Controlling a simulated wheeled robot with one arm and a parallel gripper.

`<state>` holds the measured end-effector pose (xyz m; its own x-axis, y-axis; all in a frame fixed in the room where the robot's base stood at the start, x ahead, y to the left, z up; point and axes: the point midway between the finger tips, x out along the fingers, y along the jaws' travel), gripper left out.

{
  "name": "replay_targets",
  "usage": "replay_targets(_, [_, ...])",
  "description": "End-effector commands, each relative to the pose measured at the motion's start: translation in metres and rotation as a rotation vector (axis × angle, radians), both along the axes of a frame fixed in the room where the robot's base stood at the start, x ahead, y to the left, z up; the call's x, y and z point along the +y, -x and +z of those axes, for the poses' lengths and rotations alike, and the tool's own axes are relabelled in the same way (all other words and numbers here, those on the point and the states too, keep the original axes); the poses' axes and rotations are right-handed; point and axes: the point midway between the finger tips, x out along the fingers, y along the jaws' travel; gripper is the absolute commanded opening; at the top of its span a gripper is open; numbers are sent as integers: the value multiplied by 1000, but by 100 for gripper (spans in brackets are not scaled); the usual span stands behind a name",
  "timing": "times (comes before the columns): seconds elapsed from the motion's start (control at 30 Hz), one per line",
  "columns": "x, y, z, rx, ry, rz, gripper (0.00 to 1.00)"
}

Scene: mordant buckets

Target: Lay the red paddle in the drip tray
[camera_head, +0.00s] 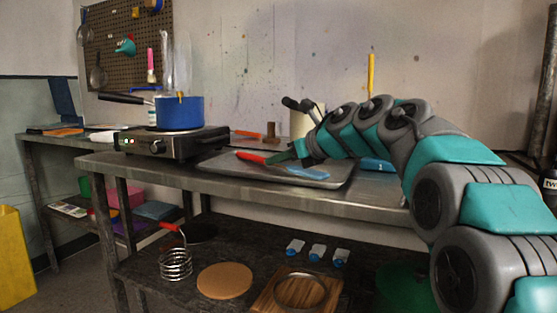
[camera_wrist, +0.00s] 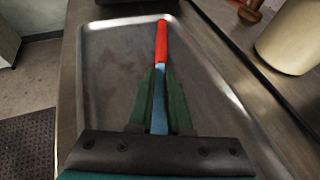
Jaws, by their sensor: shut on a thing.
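The red paddle (camera_head: 251,157) has a red end and a long blue part. In the head view it lies lengthwise over the metal drip tray (camera_head: 337,182), within its rim. In the wrist view the paddle's red end (camera_wrist: 162,42) points away from me, above the floor of the tray (camera_wrist: 105,75). My gripper (camera_head: 283,157) is over the tray. Its green fingers (camera_wrist: 159,74) are shut on the paddle's blue part, close to the red end. I cannot tell whether the paddle touches the tray floor.
A blue pot (camera_head: 180,112) stands on a hot plate (camera_head: 172,142) left of the tray. A cream bucket (camera_wrist: 292,38) stands behind the tray, with a wooden piece (camera_head: 271,131) nearby. A blue object (camera_head: 377,165) lies right of the tray. The bench's front edge is clear.

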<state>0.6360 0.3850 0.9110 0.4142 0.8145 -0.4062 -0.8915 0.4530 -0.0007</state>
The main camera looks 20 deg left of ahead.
Motion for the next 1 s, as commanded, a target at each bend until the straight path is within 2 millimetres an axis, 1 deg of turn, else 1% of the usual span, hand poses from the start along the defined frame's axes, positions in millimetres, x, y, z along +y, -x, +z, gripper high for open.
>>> replay_targets(0.07, [-1,-1,-4,0,0,-1,0])
replay_targets(0.1, [0,0,-3,0,0,-1,20])
replay_targets(0.33, [0,0,-2,0,0,0,45])
replay_targets(0.57, [0,0,-2,0,0,0,46])
replay_targets(0.7, [1,0,4,0,0,1,46])
replay_targets(0.83, [-16,5,7,-3,0,-5,46])
replay_targets(1.0, [-41,19,20,-2,1,-5,46])
